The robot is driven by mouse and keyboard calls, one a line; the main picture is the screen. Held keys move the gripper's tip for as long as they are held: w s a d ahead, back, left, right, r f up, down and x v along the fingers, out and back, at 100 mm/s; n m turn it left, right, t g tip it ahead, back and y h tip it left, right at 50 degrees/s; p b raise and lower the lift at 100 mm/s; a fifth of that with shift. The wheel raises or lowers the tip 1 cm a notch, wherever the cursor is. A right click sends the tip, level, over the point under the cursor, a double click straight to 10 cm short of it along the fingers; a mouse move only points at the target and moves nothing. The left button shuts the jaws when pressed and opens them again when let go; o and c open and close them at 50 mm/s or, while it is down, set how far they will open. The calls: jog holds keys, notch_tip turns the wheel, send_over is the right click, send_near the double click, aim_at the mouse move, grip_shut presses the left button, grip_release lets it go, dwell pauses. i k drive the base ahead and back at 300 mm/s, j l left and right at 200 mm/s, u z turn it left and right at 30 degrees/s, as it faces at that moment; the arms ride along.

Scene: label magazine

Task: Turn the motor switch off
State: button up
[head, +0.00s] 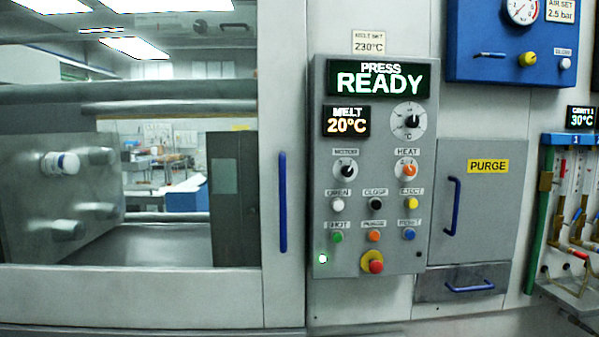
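The motor switch (345,170) is a black rotary knob on a pale round dial, on the left of the grey control panel (320,210). A small "MOTOR" label (346,154) sits just above it. A light mark shows on the knob, but its setting is too small to read. The panel's top display (376,78) reads "PRESS READY", and the smaller melt display (346,121) reads "20°C". My gripper is not in view.
The orange heat knob (408,170) is right of the motor switch. Several push buttons and a red emergency stop (375,262) lie below. A blue vertical handle (283,202) is left of the panel; the purge door (490,215) is right.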

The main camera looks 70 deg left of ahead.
aim_at(347, 170)
jog(key=u, duration=1.95)
jog(key=i+j, duration=0.1)
jog(key=j, duration=0.25)
jog(key=z, duration=0.05)
